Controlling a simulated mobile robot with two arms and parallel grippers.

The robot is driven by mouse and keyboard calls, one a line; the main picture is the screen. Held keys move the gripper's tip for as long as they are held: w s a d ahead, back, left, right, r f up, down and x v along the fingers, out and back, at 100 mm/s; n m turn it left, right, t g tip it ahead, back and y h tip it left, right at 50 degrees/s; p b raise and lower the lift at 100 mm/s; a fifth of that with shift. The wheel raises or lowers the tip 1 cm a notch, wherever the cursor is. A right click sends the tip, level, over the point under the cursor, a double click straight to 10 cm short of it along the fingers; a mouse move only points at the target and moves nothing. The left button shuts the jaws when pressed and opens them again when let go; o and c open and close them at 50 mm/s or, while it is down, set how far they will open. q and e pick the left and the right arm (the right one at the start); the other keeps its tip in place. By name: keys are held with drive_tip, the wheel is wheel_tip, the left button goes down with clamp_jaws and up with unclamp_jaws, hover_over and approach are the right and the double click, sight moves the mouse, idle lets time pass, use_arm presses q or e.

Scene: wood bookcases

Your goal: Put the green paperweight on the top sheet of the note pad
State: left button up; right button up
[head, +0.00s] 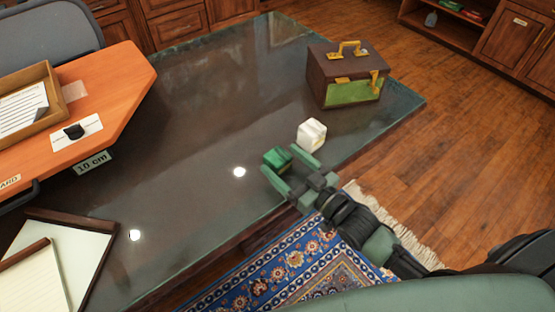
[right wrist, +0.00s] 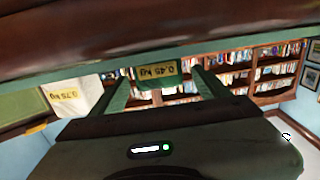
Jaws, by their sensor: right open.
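The green paperweight (head: 277,158) is a small block on the dark glossy tabletop. In the right wrist view, the green block (right wrist: 158,73) carries a "0.45 kg" label. My right gripper (head: 290,165) is open, its two green fingers pointing at the block. In the right wrist view the block lies between the open fingers (right wrist: 163,85), near their tips, with gaps on both sides. The note pad (head: 33,281), with a pale lined top sheet, is at the lower left, partly cut off by the frame. My left gripper is not in view.
A white block (head: 311,135) labelled "0.75 kg" stands close beyond my right gripper. A brown and green case (head: 346,76) is at the table's far right. An orange board (head: 108,88) with a paper tray lies left. The middle of the tabletop is clear.

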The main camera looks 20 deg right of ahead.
drive_tip(key=x, duration=0.2)
drive_tip(key=shift+w+a, duration=0.15)
drive_tip(key=shift+w, duration=0.25)
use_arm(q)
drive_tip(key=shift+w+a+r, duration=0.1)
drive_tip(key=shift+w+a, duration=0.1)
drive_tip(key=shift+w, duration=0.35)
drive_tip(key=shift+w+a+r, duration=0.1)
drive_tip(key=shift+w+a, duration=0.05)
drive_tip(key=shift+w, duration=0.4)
use_arm(e)
drive_tip(key=c, duration=0.4)
clamp_jaws()
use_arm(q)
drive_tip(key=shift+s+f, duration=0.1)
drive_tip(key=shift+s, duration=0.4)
use_arm(e)
drive_tip(key=shift+r, duration=0.1)
drive_tip(key=shift+r, duration=0.1)
